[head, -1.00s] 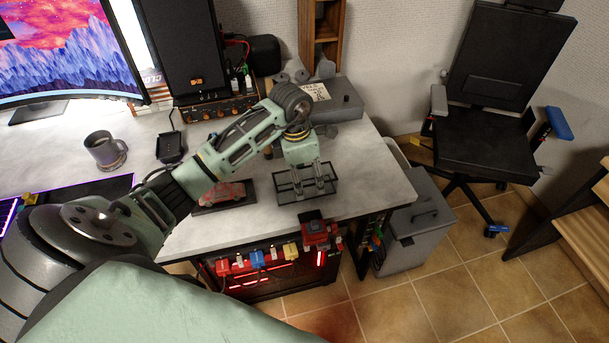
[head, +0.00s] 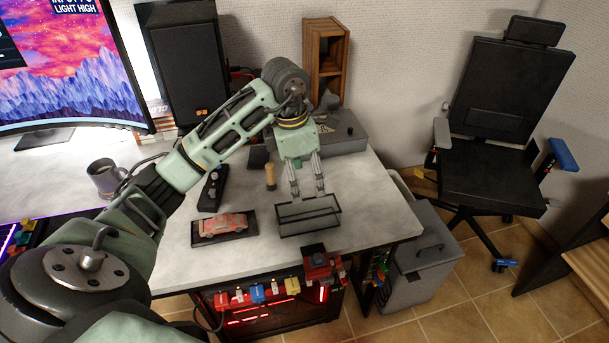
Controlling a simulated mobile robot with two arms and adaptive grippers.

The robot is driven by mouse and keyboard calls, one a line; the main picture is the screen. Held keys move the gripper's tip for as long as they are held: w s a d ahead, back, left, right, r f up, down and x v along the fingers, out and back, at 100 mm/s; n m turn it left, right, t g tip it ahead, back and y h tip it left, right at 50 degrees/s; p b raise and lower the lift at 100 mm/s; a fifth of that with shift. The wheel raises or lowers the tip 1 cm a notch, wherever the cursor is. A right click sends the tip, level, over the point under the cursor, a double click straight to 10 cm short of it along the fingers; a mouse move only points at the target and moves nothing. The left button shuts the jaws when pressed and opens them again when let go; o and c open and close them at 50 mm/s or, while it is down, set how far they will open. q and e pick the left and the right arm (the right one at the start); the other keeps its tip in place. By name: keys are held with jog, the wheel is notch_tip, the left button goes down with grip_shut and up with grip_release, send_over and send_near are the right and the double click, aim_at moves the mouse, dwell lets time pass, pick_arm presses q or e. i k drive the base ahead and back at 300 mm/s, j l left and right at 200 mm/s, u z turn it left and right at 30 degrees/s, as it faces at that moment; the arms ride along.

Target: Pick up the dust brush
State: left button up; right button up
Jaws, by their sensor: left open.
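A small item with a tan wooden handle (head: 270,177) stands on the desk just left of my left gripper; it may be the dust brush, but its far end is unclear. My left gripper (head: 308,192) points down with its two fingers apart and nothing between them. My right gripper is out of view.
A red model car (head: 224,224) on a black base and a black device (head: 213,188) lie left of the tray. A grey box (head: 343,133), a wooden rack (head: 325,60) and a speaker (head: 185,65) stand behind. A mug (head: 104,178) is at left. Bare desk lies right of the tray.

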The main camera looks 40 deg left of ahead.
aim_at(272, 185)
jog(key=k+l, duration=0.8)
